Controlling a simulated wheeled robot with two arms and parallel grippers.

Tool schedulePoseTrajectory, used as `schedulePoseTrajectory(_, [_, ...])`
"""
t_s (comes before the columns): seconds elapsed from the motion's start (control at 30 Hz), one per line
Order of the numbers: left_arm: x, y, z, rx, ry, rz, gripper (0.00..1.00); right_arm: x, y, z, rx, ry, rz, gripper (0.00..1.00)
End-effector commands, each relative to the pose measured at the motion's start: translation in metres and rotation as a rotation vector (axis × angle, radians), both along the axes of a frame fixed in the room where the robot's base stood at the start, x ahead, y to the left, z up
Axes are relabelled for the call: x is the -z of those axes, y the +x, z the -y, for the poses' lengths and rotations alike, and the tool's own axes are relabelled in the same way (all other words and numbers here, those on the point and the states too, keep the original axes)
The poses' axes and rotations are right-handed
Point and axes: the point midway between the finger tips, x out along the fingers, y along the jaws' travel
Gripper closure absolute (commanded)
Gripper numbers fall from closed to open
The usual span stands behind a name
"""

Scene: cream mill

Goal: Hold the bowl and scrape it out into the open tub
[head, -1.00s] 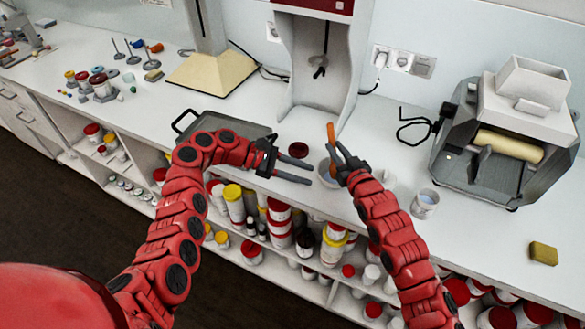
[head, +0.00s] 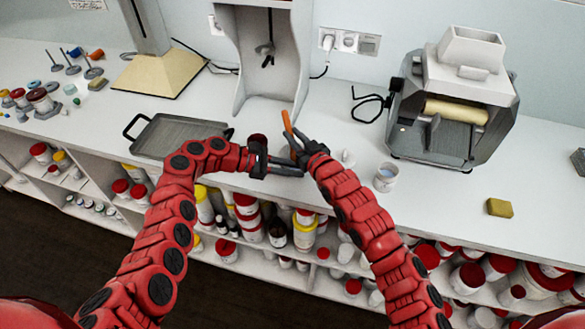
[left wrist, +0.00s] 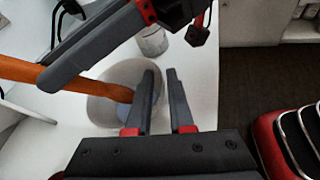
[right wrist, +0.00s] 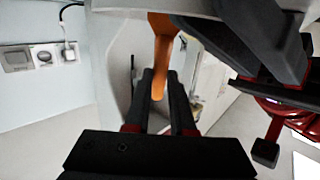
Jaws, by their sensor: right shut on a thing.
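The pale grey bowl (left wrist: 98,106) stands on the bench, with some bluish content inside; in the head view the grippers mostly hide it. My right gripper (head: 299,158) is shut on the orange spatula (head: 288,124), which also shows between its fingers in the right wrist view (right wrist: 161,60). In the left wrist view the spatula (left wrist: 75,83) reaches over the bowl. My left gripper (left wrist: 160,92) is open at the bowl's near right rim; I cannot tell whether the wall is between its fingers. The open tub (head: 386,178), white with bluish content, stands right of the bowl.
A roller mill (head: 455,105) stands back right and a yellow sponge (head: 499,208) front right. The bench between tub and sponge is clear.

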Motion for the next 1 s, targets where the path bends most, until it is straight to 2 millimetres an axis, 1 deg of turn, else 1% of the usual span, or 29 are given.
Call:
schedulePoseTrajectory(0.03, [0.0,0.0,0.0,0.0,0.0,0.0,0.91,-0.0002,0.0,0.0,0.0,0.0,0.001,1.0])
schedulePoseTrajectory(0.1, [0.0,0.0,0.0,0.0,0.0,0.0,1.0,-0.0003,0.0,-0.0001,0.0,0.0,0.001,1.0])
schedulePoseTrajectory(1.0, [0.0004,0.0,-0.0002,-0.001,0.001,-0.001,1.0,-0.0001,0.0,0.0,0.0,0.0,0.0,1.0])
